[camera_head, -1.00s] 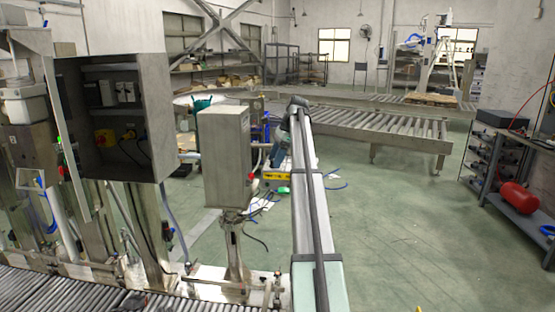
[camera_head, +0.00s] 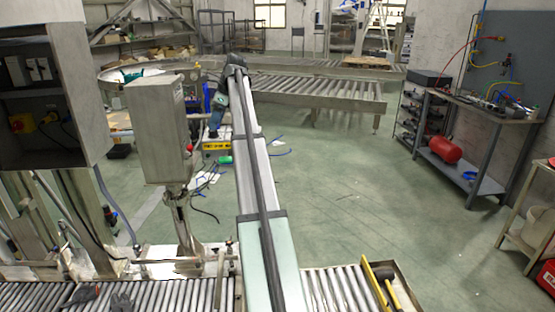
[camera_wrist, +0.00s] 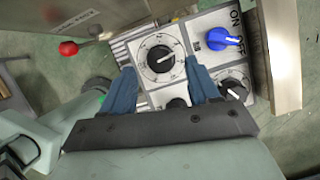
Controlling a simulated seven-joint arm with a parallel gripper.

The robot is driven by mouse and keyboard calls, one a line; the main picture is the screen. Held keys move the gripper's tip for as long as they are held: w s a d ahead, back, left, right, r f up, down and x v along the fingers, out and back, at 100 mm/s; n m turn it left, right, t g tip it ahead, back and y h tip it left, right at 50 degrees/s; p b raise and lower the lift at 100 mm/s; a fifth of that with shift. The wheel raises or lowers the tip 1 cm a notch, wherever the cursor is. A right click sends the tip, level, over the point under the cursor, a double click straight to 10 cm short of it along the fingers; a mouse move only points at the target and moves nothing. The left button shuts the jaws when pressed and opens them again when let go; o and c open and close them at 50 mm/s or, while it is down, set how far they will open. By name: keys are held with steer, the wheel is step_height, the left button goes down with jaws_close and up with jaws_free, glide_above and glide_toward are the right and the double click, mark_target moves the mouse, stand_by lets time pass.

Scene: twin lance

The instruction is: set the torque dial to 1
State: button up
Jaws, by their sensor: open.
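In the wrist view, a large black dial (camera_wrist: 161,59) with a white pointer sits on a round scale plate, between and just beyond my fingertips. My gripper (camera_wrist: 159,68) has its two blue fingers apart, one each side of this dial; I cannot tell whether they touch it. A blue knob (camera_wrist: 222,39) marked ON and OFF is at its right. A smaller black dial (camera_wrist: 235,88) is at lower right, and another black knob (camera_wrist: 177,103) is partly hidden. I cannot read which dial is torque or the numbers. In the head view, my gripper (camera_head: 219,103) is small and unclear.
A grey metal box (camera_head: 158,130) on a post stands left of my arm. An open cabinet (camera_head: 50,95) is farther left. Roller conveyors run along the front (camera_head: 150,296) and behind (camera_head: 318,92). A yellow-edged tool (camera_head: 378,287) lies at the front right.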

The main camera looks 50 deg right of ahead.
steer(key=v, duration=1.1)
steer(key=s+d+f, duration=0.1)
steer(key=d+f, duration=0.6)
steer(key=f, duration=0.4)
steer(key=s+d+f+n+t, duration=0.1)
steer(key=s+d+f, duration=0.1)
steer(key=d+f, duration=0.5)
steer(key=s+d+f+n+t+h, duration=0.1)
steer(key=d+f, duration=0.6)
steer(key=f, duration=0.7)
steer(key=shift+s+d+f, duration=0.3)
steer(key=shift+d+f, duration=0.05)
steer(key=shift+n, duration=0.3)
